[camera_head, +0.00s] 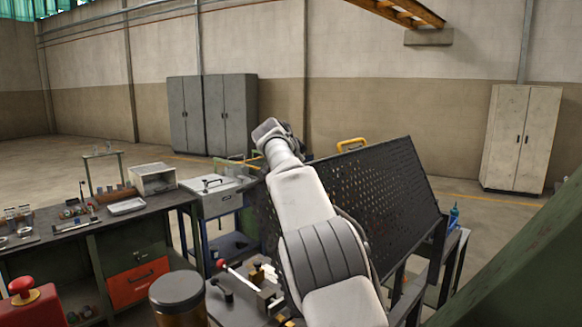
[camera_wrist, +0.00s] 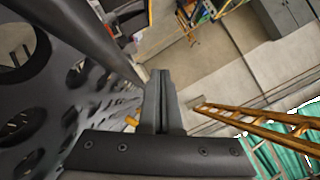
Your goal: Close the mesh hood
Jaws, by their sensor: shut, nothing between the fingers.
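The mesh hood (camera_head: 385,195) is a black perforated panel in a dark frame, standing tilted at the centre right of the head view. In the wrist view its large round holes (camera_wrist: 75,95) fill the left side, very close. A dark bar (camera_wrist: 95,40) runs diagonally beside them towards my fingers. My gripper (camera_wrist: 163,85) is shut and empty, beside the mesh and bar; I cannot tell whether it touches them. In the head view my arm reaches up across the hood's left part and hides some of it. My fingertips are not clear there.
A workbench (camera_head: 85,235) with tools and an orange drawer (camera_head: 138,283) stands left. A grey cabinet table (camera_head: 215,195) stands behind it. A red-knobbed lever (camera_head: 238,274) and fittings lie below my arm. A green sloped structure (camera_head: 525,265) fills the lower right. Open floor lies beyond.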

